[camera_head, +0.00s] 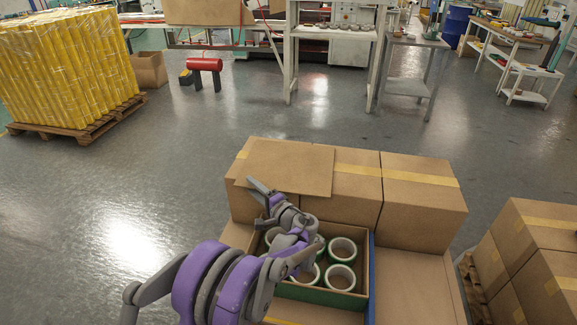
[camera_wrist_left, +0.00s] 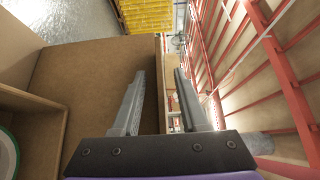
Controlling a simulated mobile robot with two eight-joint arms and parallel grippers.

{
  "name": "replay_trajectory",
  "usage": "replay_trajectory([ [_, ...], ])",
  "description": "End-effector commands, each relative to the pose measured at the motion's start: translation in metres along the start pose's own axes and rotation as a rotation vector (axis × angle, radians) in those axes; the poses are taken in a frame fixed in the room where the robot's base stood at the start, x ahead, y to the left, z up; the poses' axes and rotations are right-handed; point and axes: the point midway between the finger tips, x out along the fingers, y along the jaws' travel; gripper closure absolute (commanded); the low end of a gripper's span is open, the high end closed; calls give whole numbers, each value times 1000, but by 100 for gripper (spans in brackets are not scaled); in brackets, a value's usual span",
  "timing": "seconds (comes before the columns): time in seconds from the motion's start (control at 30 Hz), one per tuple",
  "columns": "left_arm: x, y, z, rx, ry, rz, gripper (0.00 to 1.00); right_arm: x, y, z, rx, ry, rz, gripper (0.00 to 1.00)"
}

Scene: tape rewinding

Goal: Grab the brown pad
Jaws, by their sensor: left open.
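The brown pad (camera_head: 292,165) is a flat cardboard sheet lying on top of the closed boxes behind the open tape box. My left gripper (camera_head: 254,190) is at the pad's near left corner, with its fingers apart. My left arm hides part of the open box. My right gripper is not in view.
An open box (camera_head: 322,295) holds several white and green tape rolls (camera_head: 341,277) below my left gripper. Closed boxes (camera_head: 420,190) stand around it, with more boxes (camera_head: 545,255) at the right.

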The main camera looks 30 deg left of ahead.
Motion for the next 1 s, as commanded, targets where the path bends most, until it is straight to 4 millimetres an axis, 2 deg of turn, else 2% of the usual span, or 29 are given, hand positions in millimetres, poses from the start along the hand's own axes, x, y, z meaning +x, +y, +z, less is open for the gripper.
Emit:
replay_trajectory([
  [0.17,0,0,0,0,1,0,56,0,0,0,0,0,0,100],
  [0.4,0,0,0,0,1,0,99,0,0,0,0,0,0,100],
  [0.87,0,0,0,0,0,0,100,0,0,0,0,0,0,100],
  [1.0,0,-9,0,0,0,0,100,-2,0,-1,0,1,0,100],
])
